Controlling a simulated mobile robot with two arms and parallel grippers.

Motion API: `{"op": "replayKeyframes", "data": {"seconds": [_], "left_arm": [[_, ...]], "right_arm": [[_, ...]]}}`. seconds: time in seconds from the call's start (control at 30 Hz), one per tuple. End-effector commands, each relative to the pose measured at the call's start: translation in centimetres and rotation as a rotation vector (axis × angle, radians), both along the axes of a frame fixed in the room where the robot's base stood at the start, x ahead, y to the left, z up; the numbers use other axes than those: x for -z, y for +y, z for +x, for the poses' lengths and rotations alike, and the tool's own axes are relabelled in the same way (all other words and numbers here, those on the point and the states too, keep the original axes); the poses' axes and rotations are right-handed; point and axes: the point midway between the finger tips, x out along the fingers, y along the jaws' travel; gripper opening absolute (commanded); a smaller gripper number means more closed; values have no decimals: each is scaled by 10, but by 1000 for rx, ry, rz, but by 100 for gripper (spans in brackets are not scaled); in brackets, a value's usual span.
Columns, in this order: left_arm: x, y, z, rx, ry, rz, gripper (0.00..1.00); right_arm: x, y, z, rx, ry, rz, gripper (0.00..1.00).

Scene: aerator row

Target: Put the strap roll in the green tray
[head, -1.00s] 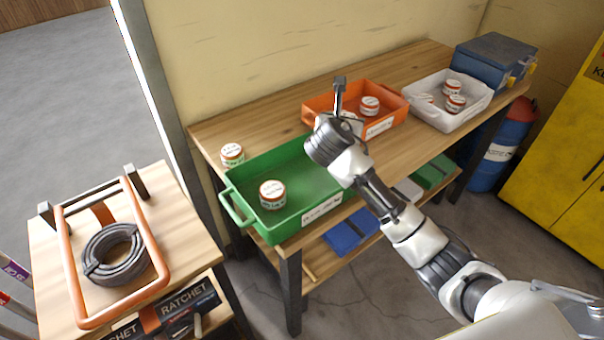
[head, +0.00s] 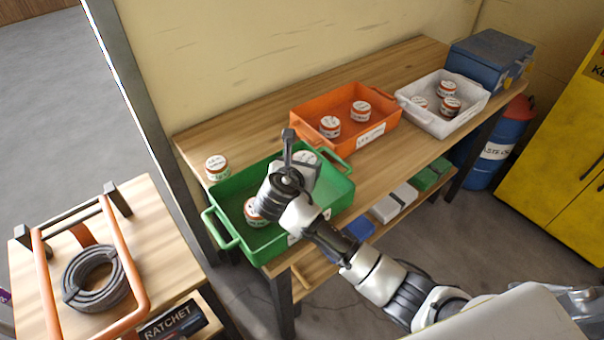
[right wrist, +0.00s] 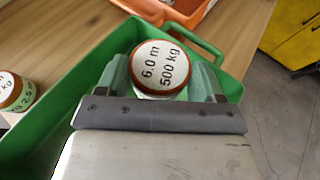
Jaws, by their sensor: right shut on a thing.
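My right gripper (head: 301,168) is shut on a strap roll (head: 305,157), a white roll with an orange-brown rim. In the right wrist view the roll (right wrist: 160,68) sits between the two fingers, and its top reads "6.0 m 500 kg". My right gripper is over the right part of the green tray (head: 226,194); the exact height is hard to tell. The tray's green wall (right wrist: 95,75) shows around the gripper in the wrist view. Another roll (head: 254,212) lies in the green tray, partly hidden by my arm. My left gripper is not in view.
A roll (head: 216,168) stands on the bench beside the green tray. An orange tray (head: 345,92) holds two rolls, and a white tray (head: 478,97) holds three. A blue box (head: 490,52) is at the far end. A cart with a hose coil (head: 95,278) stands at left.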

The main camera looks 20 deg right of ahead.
Motion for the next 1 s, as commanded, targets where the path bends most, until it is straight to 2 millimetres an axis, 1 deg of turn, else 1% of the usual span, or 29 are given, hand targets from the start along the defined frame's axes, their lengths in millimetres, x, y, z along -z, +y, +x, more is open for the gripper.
{"op": "replayKeyframes", "data": {"seconds": [0.03, 0.1, 0.2, 0.3, 0.53, 1.0], "left_arm": [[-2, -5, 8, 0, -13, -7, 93], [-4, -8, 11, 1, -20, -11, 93], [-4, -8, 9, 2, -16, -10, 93], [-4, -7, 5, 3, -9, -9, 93], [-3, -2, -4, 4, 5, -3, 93], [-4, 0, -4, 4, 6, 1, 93]], "right_arm": [[7, 0, -1, 1, 4, -3, 38], [19, 0, -1, 0, 7, -3, 38], [32, 0, -1, 0, 5, -3, 38], [38, 0, 0, 0, 3, -2, 38], [38, 0, 0, -1, 2, -1, 38], [50, 0, 0, -1, 2, -1, 38]]}}
